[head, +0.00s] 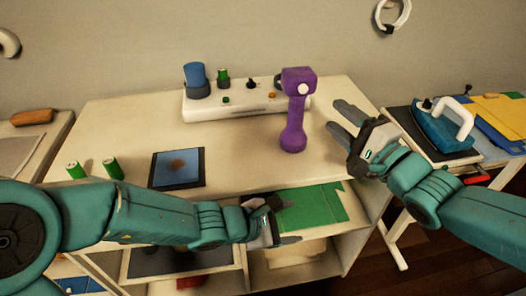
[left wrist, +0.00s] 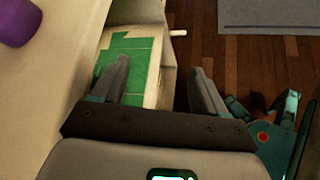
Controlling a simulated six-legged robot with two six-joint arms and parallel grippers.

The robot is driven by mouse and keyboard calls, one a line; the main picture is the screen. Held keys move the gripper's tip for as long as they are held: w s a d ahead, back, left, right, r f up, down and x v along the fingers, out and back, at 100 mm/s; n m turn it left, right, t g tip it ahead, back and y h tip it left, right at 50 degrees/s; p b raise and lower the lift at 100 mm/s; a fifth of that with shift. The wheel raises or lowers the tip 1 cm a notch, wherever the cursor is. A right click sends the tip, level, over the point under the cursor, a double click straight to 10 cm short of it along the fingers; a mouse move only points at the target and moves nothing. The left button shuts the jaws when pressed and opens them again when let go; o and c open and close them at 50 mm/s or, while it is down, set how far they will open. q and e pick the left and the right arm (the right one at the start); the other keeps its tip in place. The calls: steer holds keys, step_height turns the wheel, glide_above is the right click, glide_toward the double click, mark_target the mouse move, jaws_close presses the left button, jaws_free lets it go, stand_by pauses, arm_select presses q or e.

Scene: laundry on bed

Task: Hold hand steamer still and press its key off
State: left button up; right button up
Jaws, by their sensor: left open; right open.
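The purple hand steamer (head: 293,125) stands upright on the table top, with a round white key (head: 305,88) on its head. Part of a purple form, likely the steamer's base (left wrist: 17,20), shows at the top left of the left wrist view. My right gripper (head: 338,118) is open and empty, just right of the steamer, its fingers pointing left towards it and apart from it. My left gripper (head: 290,221) is open and empty, low in front of the table's front edge. Its two spread fingers also show in the left wrist view (left wrist: 158,70).
A white console (head: 225,107) with a blue cup (head: 196,78) stands behind the steamer. An iron (head: 445,128) stands on the right table.

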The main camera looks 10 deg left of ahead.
arm_select(q)
steer(key=w+r+n+t+h, duration=0.1)
steer(key=w+r+n+t, duration=0.35)
steer(key=r, duration=0.25)
steer(key=n+t+y, duration=0.2)
steer(key=n+t, duration=0.3)
steer(key=n, duration=0.1)
glide_toward(299, 112)
steer(key=s+a+f, duration=0.2)
steer(key=shift+a+f, duration=0.2)
steer(key=shift+f, duration=0.1)
steer(key=shift+w+r+n, duration=0.1)
steer(key=shift+w+n, duration=0.15)
steer(key=shift+w, duration=0.05)
steer(key=x, duration=1.5)
steer(key=shift+w+d, duration=0.15)
steer(key=shift+w, duration=0.2)
steer(key=c, duration=1.2)
jaws_close()
arm_select(e)
steer(key=shift+c, duration=1.2)
jaws_close()
